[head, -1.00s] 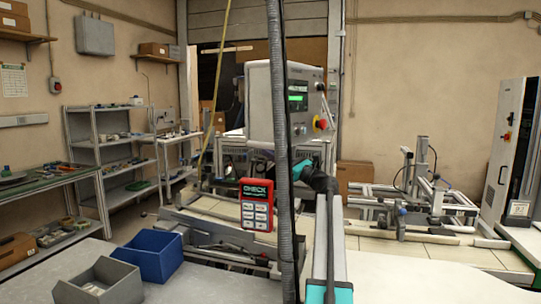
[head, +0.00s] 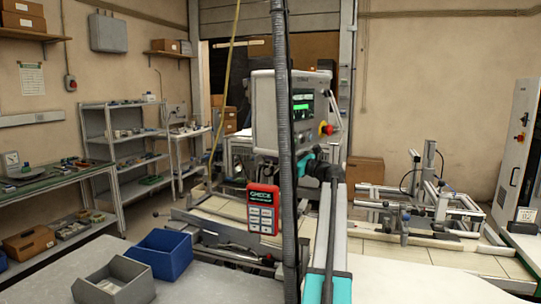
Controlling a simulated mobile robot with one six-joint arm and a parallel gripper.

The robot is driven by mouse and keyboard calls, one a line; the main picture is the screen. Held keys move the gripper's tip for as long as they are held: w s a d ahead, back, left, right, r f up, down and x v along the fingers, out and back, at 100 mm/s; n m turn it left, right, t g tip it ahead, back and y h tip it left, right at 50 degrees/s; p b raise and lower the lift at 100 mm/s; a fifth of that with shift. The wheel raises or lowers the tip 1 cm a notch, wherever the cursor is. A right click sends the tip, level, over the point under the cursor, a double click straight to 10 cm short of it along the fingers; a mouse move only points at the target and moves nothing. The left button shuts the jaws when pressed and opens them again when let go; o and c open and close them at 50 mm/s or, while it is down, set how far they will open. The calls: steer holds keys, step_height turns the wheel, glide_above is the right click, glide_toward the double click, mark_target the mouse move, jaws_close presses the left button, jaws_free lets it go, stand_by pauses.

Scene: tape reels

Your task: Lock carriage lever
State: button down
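A machine with a grey control box (head: 268,112) stands ahead in the middle, with a green-lit display and a red knob on its right side. A pale lever-like bar (head: 334,108) shows at the box's right edge; I cannot tell if it is the carriage lever. My arm reaches forward from the bottom centre to just below the box. My gripper's fingers cannot be made out; a teal part (head: 305,165) of my arm's far end shows beside the hanging grey hose, which hides part of it.
A red CHECK panel (head: 263,208) hangs left of my arm. A blue bin (head: 160,254) and a grey bin (head: 115,284) sit on the front-left table. A metal frame fixture (head: 425,200) stands at right. The grey hose (head: 281,130) runs vertically through the middle.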

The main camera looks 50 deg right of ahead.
steer(key=shift+w+a, duration=0.15)
steer(key=shift+a, duration=0.05)
steer(key=c, duration=1.5)
jaws_free()
steer(key=shift+c, duration=0.2)
steer(key=shift+d, duration=0.15)
steer(key=shift+s, duration=0.25)
steer(key=shift+s+d+f, duration=0.1)
steer(key=shift+s, duration=0.1)
steer(key=s+d+f+b, duration=0.1)
steer(key=s+f, duration=0.1)
steer(key=s, duration=1.1)
steer(key=shift+d+b, duration=0.2)
steer(key=shift+b, duration=0.2)
